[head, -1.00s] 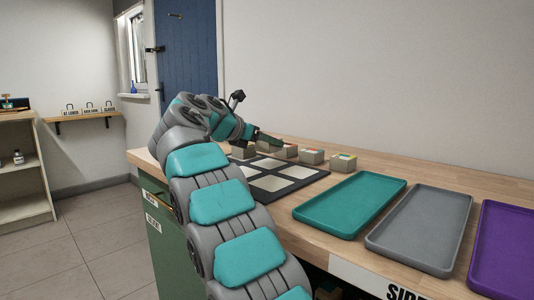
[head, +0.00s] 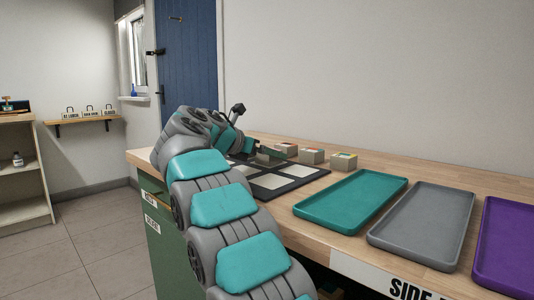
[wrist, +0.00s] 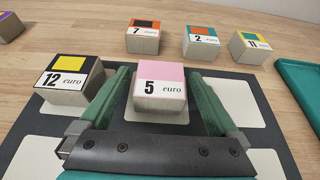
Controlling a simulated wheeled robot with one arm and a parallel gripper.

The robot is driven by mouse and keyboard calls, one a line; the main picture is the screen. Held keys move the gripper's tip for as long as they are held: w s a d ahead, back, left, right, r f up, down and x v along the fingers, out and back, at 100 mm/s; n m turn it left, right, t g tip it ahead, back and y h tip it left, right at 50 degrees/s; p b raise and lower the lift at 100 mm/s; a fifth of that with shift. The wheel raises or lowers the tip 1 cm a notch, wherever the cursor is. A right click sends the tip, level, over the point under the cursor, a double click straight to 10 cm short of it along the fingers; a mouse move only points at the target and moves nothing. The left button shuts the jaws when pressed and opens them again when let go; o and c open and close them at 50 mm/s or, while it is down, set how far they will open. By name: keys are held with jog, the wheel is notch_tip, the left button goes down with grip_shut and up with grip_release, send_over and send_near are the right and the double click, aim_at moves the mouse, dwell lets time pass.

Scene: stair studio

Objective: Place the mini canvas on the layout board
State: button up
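Several small blocks with coloured tops and euro price labels are in the wrist view; which one is the mini canvas I cannot tell for sure. A pink-topped block marked 5 euro (wrist: 160,82) sits upright on a pale cell of the dark layout board (wrist: 245,100). My gripper (wrist: 160,78) has its green fingers apart on either side of this block, with narrow gaps showing. A yellow-topped block marked 12 (wrist: 72,78) stands on the board at left. In the head view my gripper (head: 276,150) is low over the far side of the board (head: 312,178).
Blocks marked 7 (wrist: 143,38), 2 (wrist: 200,42) and 11 (wrist: 248,47) stand on the wooden counter behind the board. A teal tray (head: 350,202), a grey tray (head: 422,226) and a purple tray (head: 508,245) lie to the right. A wall rises behind.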

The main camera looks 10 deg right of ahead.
dwell(0.3)
jog(key=shift+s+a+r, duration=0.15)
jog(key=shift+a+r, duration=0.1)
jog(key=shift+r, duration=0.1)
jog(key=p+v, duration=0.2)
jog(key=v, duration=0.9)
jog(key=shift+s+a+f+p, duration=0.1)
jog(key=shift+s+a+p, duration=0.05)
jog(key=shift+p, duration=0.15)
